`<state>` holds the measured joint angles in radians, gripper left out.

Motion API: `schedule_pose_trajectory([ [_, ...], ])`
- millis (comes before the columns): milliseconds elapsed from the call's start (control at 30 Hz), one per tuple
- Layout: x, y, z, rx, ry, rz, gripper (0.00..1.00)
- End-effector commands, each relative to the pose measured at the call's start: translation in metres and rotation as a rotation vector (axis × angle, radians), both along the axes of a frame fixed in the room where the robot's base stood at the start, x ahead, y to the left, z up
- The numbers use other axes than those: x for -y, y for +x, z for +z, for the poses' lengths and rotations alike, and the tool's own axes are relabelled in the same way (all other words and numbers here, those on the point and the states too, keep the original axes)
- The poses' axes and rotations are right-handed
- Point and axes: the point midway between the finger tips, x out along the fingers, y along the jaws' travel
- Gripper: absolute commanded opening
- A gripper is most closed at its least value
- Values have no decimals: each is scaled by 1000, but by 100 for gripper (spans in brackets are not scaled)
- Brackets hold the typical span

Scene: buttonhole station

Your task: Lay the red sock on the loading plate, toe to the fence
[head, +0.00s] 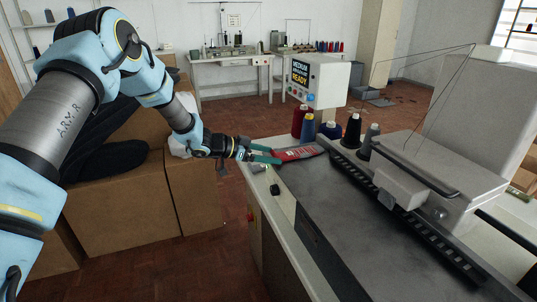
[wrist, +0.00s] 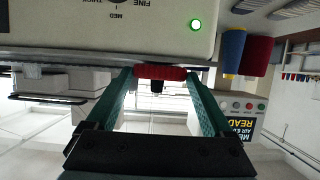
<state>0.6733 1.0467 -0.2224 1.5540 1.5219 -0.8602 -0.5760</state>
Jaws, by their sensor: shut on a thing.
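The red sock (head: 307,153), with a pale patch on it, shows at the far left end of the dark grey plate (head: 350,205). My gripper (head: 272,156), with teal fingers, comes in from the left and is shut on the sock's near-left end. In the wrist view the red sock (wrist: 160,72) shows as a narrow red band between the fingertips. The sock extends right from my gripper toward a dark toothed rail (head: 408,213) along the plate. I cannot tell which end is the toe, or whether the sock touches the plate.
Thread cones, including a blue one (head: 308,128) and a black one (head: 352,131), stand behind the sock. A white machine (head: 455,170) rises on the right. A display (head: 300,75) reads READY. Cardboard boxes (head: 120,205) stand left. The plate's near part is clear.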

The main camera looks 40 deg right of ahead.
Motion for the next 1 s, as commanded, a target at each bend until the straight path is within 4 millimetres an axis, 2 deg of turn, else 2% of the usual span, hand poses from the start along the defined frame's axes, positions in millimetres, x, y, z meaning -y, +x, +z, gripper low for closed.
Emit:
schedule_pose_trajectory([
  [167, 0, 0, -4, -1, 0, 0, 34],
  [200, 0, 0, -4, 0, 0, 0, 87],
  [300, 0, 0, -3, 0, 0, 0, 98],
  [633, 0, 0, 3, 0, 0, 0, 100],
  [767, -14, 7, 5, 2, -1, 1, 100],
  [1000, -58, 24, 24, 2, -1, 3, 100],
])
